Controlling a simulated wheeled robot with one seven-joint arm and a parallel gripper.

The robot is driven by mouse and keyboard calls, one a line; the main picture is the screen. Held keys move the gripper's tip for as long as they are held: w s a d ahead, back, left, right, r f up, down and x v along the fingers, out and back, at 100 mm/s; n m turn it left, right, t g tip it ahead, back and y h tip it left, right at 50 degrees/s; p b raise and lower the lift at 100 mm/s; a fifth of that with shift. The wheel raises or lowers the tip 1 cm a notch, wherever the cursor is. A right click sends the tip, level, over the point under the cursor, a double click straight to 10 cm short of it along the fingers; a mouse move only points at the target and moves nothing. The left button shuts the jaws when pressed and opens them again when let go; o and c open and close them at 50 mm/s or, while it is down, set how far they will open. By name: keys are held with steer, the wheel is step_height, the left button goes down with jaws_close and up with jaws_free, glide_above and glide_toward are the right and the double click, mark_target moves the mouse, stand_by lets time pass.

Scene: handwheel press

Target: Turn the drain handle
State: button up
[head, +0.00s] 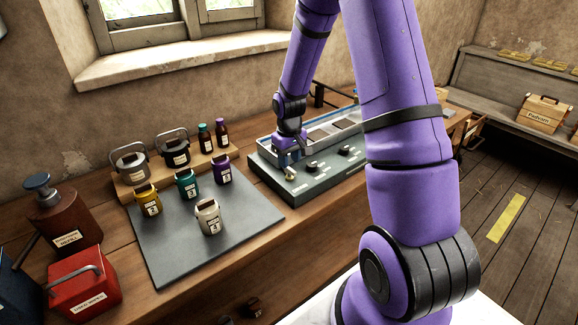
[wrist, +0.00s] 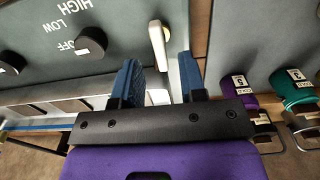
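The drain handle, a small pale lever with a brass-coloured edge, is on the front panel of the grey-green machine; it shows in the head view (head: 289,173) and in the wrist view (wrist: 157,43). My gripper (head: 289,160) is over the machine's near left corner, just above the handle. In the wrist view, the blue fingers of my gripper (wrist: 158,58) are apart and empty. The handle's lower end appears between the fingertips; I cannot tell whether they touch it. My wrist hides part of the machine's left end.
Dark knobs (wrist: 91,41) sit beside the handle, near HIGH, LOW and OFF lettering. A grey mat (head: 165,255) left of the machine holds yellow, teal, purple and white labelled pots. Two handled pots and two bottles stand behind. A red box (head: 85,285) is at far left.

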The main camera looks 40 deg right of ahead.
mark_target(289, 172)
steer(key=shift+f, duration=1.4)
jaws_close()
